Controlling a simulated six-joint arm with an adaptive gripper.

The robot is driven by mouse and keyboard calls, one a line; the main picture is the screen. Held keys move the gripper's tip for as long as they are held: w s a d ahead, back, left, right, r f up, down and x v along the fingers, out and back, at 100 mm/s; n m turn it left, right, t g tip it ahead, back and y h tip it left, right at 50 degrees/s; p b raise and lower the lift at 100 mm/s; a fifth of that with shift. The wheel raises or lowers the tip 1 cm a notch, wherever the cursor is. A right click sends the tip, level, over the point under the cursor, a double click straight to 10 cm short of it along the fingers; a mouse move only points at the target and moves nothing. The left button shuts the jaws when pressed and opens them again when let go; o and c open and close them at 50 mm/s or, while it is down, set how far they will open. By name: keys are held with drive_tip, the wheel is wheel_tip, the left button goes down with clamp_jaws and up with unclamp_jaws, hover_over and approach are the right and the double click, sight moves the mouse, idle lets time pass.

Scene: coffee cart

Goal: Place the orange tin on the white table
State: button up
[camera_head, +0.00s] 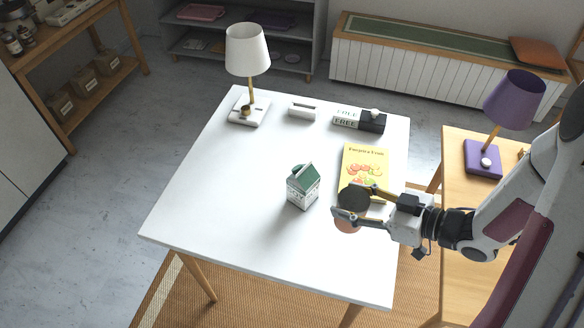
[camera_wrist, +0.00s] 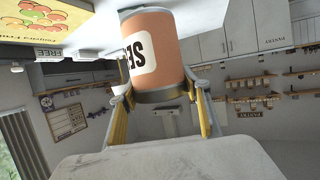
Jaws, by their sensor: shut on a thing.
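The orange tin (camera_head: 347,228) has a dark end and is held over the right front part of the white table (camera_head: 230,195). In the wrist view the orange tin (camera_wrist: 172,48) shows a pale label with dark letters, only partly seen. My gripper (camera_head: 352,204) is shut on it, with one finger on each side; in the wrist view my gripper (camera_wrist: 163,112) has yellow finger pads at the tin's near end. I cannot tell how much gap there is between the tin and the table top.
A yellow fruit book (camera_head: 362,165) lies just behind the tin. A green and white carton (camera_head: 303,187) stands to its left. A white lamp (camera_head: 248,60), a small white holder (camera_head: 302,112) and a FREE box (camera_head: 350,120) are at the back. The table's left and front are clear.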

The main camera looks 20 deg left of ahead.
idle(0.3)
drive_tip(key=shift+f, duration=2.9)
drive_tip(key=shift+f, duration=2.1)
drive_tip(key=o, duration=1.3)
drive_tip(key=shift+f, duration=0.15)
